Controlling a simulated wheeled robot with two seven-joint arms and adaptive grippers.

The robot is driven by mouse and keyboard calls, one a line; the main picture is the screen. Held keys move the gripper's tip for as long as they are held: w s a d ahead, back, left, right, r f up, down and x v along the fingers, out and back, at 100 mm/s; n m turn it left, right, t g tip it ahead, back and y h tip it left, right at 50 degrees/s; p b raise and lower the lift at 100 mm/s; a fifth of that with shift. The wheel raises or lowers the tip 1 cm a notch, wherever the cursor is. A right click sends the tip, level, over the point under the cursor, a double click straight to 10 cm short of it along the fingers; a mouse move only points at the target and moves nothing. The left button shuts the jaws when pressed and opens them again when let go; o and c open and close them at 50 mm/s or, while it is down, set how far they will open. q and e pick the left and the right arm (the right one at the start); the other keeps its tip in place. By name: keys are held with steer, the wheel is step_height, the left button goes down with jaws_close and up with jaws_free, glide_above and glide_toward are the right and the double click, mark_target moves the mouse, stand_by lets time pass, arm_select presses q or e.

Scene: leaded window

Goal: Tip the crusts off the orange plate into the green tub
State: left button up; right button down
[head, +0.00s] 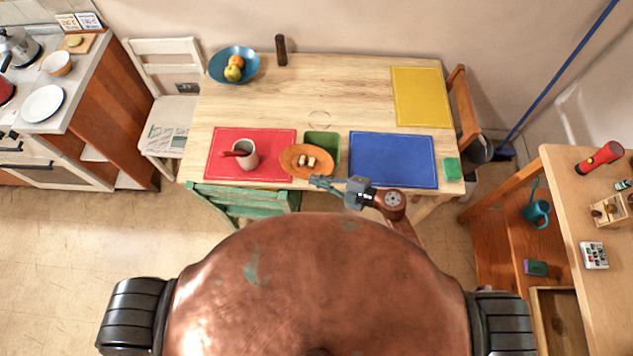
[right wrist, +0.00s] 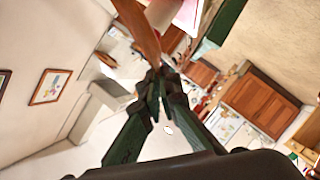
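The orange plate (head: 291,166) is over the right edge of the red mat, with a few pale brown crusts (head: 307,162) on it. The green tub (head: 325,141) is just behind and to the right of the plate, which hides part of it. My right gripper (head: 316,181) is at the plate's front right rim. In the right wrist view the fingertips (right wrist: 160,76) close together on the rim of the plate (right wrist: 138,28), which shows nearly edge-on. I cannot tell how far the plate is above the table. My left gripper is not in view.
A grey cup (head: 249,160) with a red utensil stands left of the plate on the red mat (head: 225,145). A blue mat (head: 393,160) lies to the right, with a green sponge (head: 452,169) beyond it. The table's middle is mostly clear. A green chair (head: 240,198) stands in front.

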steer(key=shift+w+d+r+m+p, duration=0.1)
steer(key=shift+w+r+m+p, duration=0.15)
steer(key=shift+r, duration=0.25)
steer(key=shift+w+d+r+m+p, duration=0.1)
steer(key=shift+w+r+m+p, duration=0.1)
steer(key=shift+r, duration=0.25)
steer(key=shift+w+d+r+m+g+y+p, duration=0.15)
steer(key=shift+w+r+m+p, duration=0.1)
steer(key=shift+w+r+m, duration=0.15)
steer(key=shift+w+d+r+m+g+y+p, duration=0.15)
steer(key=shift+w+r+m+p, duration=0.1)
steer(key=shift+r, duration=0.25)
steer(key=w+r+m+p, duration=0.1)
steer(key=w+d+r+m+p, duration=0.1)
steer(key=r+p, duration=0.1)
steer(key=shift+w+d+g+y, duration=0.1)
steer(key=shift+w+g+y, duration=0.2)
steer(key=w+d+r+m+y+p, duration=0.1)
steer(key=w+d+r+m, duration=0.2)
steer(key=w+m, duration=0.2)
steer(key=shift+w+d+m+g+y+p, duration=0.3)
steer(key=shift+w+d+g+p, duration=0.1)
steer(key=shift+w, duration=0.9)
